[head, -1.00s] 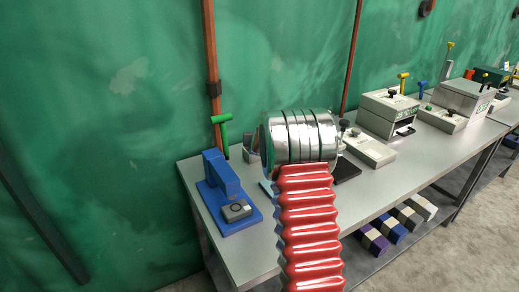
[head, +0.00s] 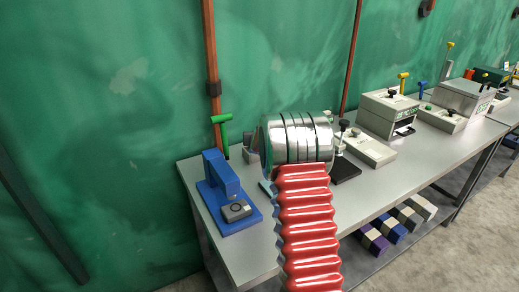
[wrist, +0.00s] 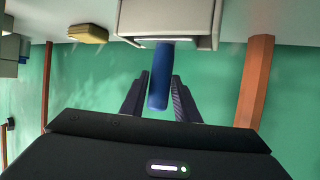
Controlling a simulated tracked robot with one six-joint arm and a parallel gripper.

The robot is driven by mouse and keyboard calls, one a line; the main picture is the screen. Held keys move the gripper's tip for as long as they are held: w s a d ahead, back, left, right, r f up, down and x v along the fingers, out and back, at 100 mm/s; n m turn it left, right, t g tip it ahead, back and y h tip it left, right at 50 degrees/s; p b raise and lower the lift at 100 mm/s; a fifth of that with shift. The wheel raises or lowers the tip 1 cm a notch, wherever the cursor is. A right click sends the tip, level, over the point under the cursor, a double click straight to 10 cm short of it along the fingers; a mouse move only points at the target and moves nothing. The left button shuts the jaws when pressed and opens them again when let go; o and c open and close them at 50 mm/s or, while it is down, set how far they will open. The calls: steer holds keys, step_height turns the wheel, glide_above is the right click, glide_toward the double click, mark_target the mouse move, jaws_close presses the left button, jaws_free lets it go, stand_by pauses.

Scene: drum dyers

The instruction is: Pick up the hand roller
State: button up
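In the wrist view a blue rounded handle (wrist: 160,78), which looks like the hand roller's grip, sticks out from a grey-white box (wrist: 168,17) with a dark slot. The roller's other end is not visible. My gripper (wrist: 160,80) has its two dark fingers on either side of the handle, with a gap visible at least on the left. The handle looks nearer the right finger; contact cannot be told. In the head view my red, ribbed arm and its shiny ringed part hide the gripper and this handle.
The grey bench (head: 235,256) carries a blue press (head: 222,183) and a green T-handle (head: 221,132) at left. Grey boxes (head: 387,112) stand to the right. The green wall and brown pipes (head: 210,60) are close behind. A yellow block (wrist: 88,33) shows in the wrist view.

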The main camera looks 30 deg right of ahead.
jaws_close()
steer(key=shift+r, duration=0.1)
stand_by(0.5)
steer(key=shift+r, duration=4.95)
steer(key=shift+s, duration=0.1)
